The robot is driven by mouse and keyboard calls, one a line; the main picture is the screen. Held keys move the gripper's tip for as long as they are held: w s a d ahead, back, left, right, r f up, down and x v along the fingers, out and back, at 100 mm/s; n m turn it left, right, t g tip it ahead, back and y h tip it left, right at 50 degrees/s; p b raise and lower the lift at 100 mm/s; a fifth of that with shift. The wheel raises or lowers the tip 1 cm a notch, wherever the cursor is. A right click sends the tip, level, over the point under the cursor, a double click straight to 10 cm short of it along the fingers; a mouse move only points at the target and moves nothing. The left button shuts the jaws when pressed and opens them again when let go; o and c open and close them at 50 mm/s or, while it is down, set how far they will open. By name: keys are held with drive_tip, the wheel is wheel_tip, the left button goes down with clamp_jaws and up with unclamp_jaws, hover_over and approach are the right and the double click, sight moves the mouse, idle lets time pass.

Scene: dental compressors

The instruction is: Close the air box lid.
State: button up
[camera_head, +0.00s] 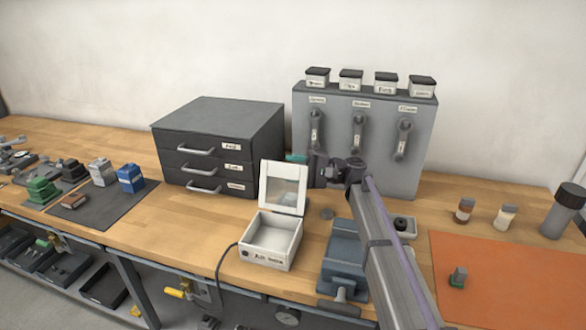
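The white air box (271,256) stands on the wooden bench at the middle of the view, its label on the front. Its lid (280,168) is open, standing up at the back of the box with a square window in it. The inside of the box shows from above and looks empty. My gripper (297,158) is at the upper right edge of the lid, partly behind it.
A dark drawer cabinet (213,115) stands behind and left of the box. A grey panel with several handles (335,150) stands behind my arm. A blue-grey vise (342,262) is close on the right of the box. A cable (219,270) runs off the box's left side.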

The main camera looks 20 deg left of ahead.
clamp_jaws()
drive_tip(key=shift+s+r, duration=0.1)
drive_tip(key=shift+s, duration=0.05)
idle(0.4)
